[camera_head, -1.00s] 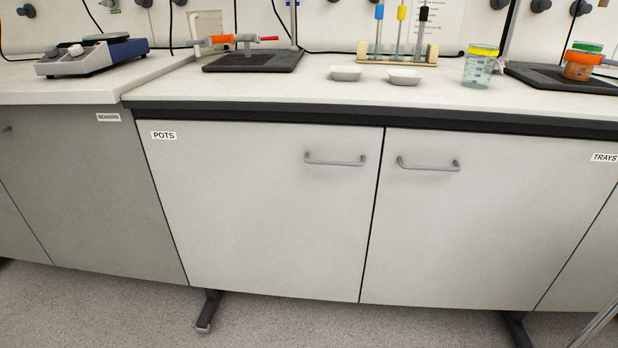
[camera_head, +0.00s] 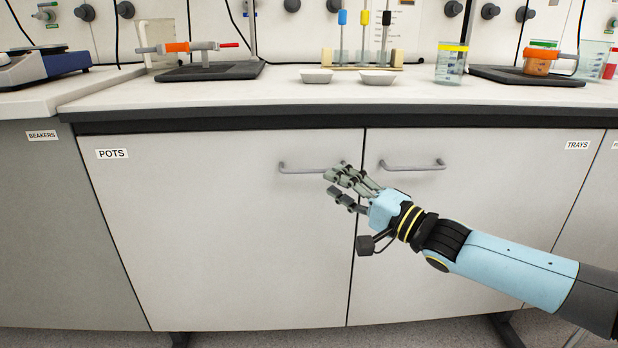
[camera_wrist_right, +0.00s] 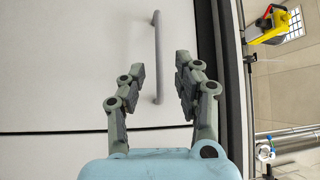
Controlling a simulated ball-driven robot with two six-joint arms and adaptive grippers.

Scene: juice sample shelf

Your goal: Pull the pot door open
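The pot door (camera_head: 215,235) is the pale cabinet door labelled POTS (camera_head: 112,154), and it is shut. Its grey horizontal bar handle (camera_head: 300,169) is near the door's upper right corner. My right gripper (camera_head: 338,185) is in front of the handle's right end, fingers apart and pointing left. In the right wrist view the handle (camera_wrist_right: 155,38) runs up between the spread fingertips of my right gripper (camera_wrist_right: 159,72). Neither finger visibly closes on it; I cannot tell the remaining depth gap. My left gripper is not in view.
The TRAYS door (camera_head: 480,230) with its own bar handle (camera_head: 412,166) adjoins on the right, behind my right arm. A BEAKERS cabinet (camera_head: 50,230) is at left. The white worktop (camera_head: 285,92) above holds dishes, a beaker and stands. The area before the pot door's left part is clear.

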